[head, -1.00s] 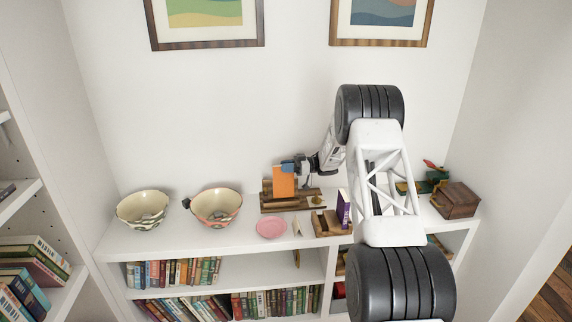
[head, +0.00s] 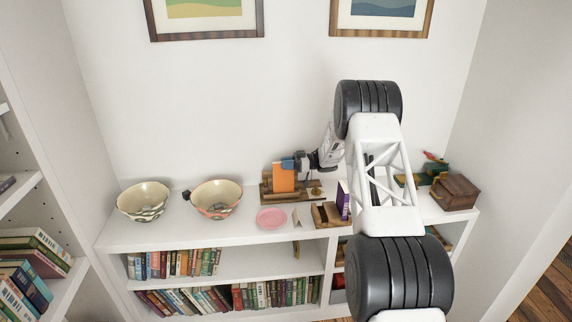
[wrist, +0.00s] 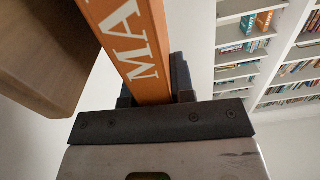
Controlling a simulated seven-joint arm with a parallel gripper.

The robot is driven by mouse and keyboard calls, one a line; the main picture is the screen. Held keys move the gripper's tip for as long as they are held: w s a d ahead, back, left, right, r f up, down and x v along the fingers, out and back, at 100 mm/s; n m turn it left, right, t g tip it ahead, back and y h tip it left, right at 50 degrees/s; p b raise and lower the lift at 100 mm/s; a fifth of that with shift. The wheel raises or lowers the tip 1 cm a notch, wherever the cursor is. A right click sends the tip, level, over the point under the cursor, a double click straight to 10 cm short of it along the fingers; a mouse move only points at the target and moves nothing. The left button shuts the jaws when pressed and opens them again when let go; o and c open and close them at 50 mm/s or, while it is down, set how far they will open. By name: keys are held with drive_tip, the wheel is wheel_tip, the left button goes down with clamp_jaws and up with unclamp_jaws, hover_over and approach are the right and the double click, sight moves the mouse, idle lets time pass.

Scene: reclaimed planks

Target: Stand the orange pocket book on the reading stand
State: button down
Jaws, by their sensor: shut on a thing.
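The orange pocket book (head: 284,177) is upright in the head view, at the wooden reading stand (head: 267,202) on the white shelf top. My gripper (head: 297,163) is at the book's upper right and is shut on it. In the wrist view the book (wrist: 137,45) shows white letters on its spine and sits between the dark fingers (wrist: 157,95). A wooden surface (wrist: 45,50) is close beside it at left. Whether the book's lower edge touches the stand cannot be told.
Two patterned bowls (head: 143,201) (head: 216,199) and a pink plate (head: 271,218) are to the left. A purple book (head: 343,199) stands in a wooden holder (head: 326,215) in front right. A wooden box (head: 455,192) is at far right. Books fill the shelves below.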

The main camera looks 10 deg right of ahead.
drive_tip(key=c, duration=0.6)
unclamp_jaws()
drive_tip(key=shift+o, duration=0.2)
drive_tip(key=shift+r, duration=0.2)
drive_tip(key=shift+w+r, duration=0.2)
drive_tip(key=shift+r, duration=1.7)
drive_tip(key=shift+w+r, duration=0.2)
drive_tip(key=shift+r, duration=1.7)
